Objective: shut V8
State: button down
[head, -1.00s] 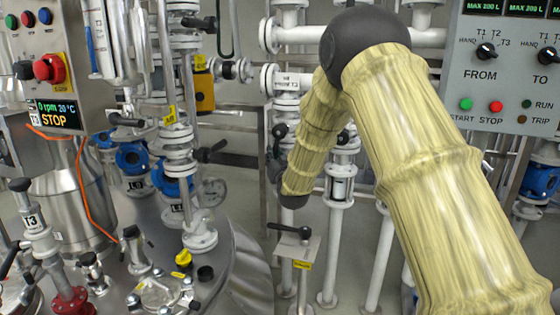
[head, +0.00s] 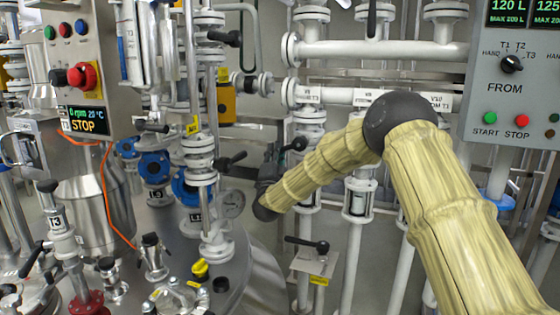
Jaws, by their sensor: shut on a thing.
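My gripper (head: 275,160), dark and small in the head view, is at a valve on a white vertical pipe left of centre. It is shut on what looks like that valve's black lever (head: 295,144); the jaws are mostly hidden by their dark body and the angle. The lever's end shows just right of the gripper. Another white tag (head: 366,97) to the right may read V8, but the print is too small to be sure. Which valve is V8 I cannot tell.
A steel vessel (head: 262,275) with blue gauges and pipework stands at the left. A black lever on a small bracket (head: 307,243) is below my gripper. White pipes stand behind my arm. A FROM panel (head: 510,75) is at the right; a STOP control box (head: 82,90) is at the left.

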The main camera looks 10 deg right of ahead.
jog(key=shift+w+a+r+m+g+h+b, duration=0.15)
jog(key=shift+r+m+g+h, duration=0.35)
jog(key=shift+m+h, duration=0.65)
jog(key=shift+r+m+g+h+b, duration=0.1)
jog(key=shift+r+m+g+h, duration=0.15)
jog(key=shift+r+m+h, duration=0.9)
jog(key=shift+w+a+r+m+g+h+b, duration=0.15)
jog(key=shift+m+g+h, duration=0.3)
jog(key=shift+m, duration=1.25)
jog(key=shift+s+r+h, duration=0.1)
jog(key=shift+h, duration=0.15)
jog(key=c, duration=1.3)
grip_release()
jog(key=shift+d, duration=0.1)
jog(key=v, duration=1.2)
jog(key=shift+s, duration=0.1)
